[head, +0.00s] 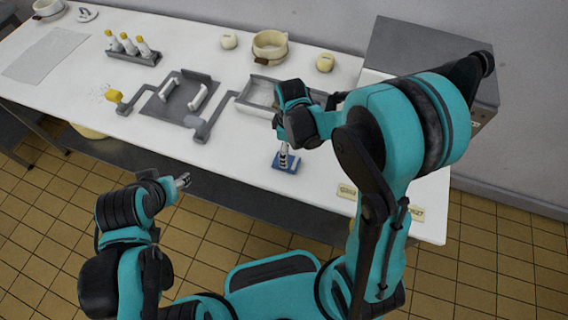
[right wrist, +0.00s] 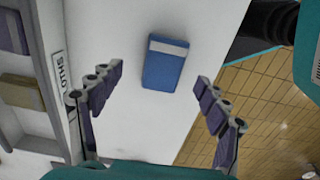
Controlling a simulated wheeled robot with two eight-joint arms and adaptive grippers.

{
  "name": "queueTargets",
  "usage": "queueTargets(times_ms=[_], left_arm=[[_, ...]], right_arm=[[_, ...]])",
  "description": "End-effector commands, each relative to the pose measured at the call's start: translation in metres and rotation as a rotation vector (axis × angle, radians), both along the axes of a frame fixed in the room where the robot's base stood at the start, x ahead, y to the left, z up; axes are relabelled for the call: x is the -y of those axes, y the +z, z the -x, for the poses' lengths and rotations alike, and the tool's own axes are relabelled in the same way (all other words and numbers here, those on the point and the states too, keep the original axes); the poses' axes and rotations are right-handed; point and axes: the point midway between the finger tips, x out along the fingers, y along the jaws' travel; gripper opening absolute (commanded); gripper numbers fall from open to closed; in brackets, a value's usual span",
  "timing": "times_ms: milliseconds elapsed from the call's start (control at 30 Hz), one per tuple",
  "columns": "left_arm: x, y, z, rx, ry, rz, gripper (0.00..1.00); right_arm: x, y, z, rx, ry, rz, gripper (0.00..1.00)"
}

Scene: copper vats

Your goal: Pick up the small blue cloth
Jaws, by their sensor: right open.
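The small blue cloth (head: 292,167) lies flat on the white table near its front edge. In the right wrist view the cloth (right wrist: 164,70) is a blue rectangle with a pale stripe near its far end. My right gripper (head: 284,158) is over the cloth, pointing down and hiding part of it in the head view. In the right wrist view the right gripper (right wrist: 159,76) is open and empty, its fingers spread to either side of the cloth. My left gripper (head: 184,180) is in front of the table, away from the cloth; its finger gap is too small to tell.
Left of the cloth is a grey fixture (head: 183,97) with white handles; a grey tray (head: 262,92) is behind. A bottle rack (head: 133,57), pot (head: 270,47) and large grey box (head: 430,55) stand further back. Small labels (head: 346,191) lie at the right front.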

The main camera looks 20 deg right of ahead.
Motion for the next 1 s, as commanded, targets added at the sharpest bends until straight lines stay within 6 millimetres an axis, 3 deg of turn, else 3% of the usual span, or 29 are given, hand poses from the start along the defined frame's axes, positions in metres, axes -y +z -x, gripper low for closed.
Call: queueTargets(times_ms=[333,567,600,800,1000], left_arm=[[0.0,-0.025,0.0,0.0,0.0,0.0,0.53],[0.0,-0.025,0.0,0.0,0.0,0.0,0.53],[0.0,-0.025,0.0,0.0,0.0,0.0,0.53],[0.0,-0.025,0.0,0.0,0.0,0.0,0.53],[0.0,-0.025,0.0,0.0,0.0,0.0,0.53]], right_arm=[[-0.005,-0.048,0.005,0.001,-0.002,0.0,0.76],[-0.005,-0.05,0.006,0.001,-0.002,0.0,0.76],[-0.005,-0.05,0.006,0.001,-0.002,0.0,0.73],[-0.005,-0.05,0.005,0.001,-0.002,0.0,0.23],[-0.005,-0.05,0.005,0.001,-0.002,0.0,0.18]])
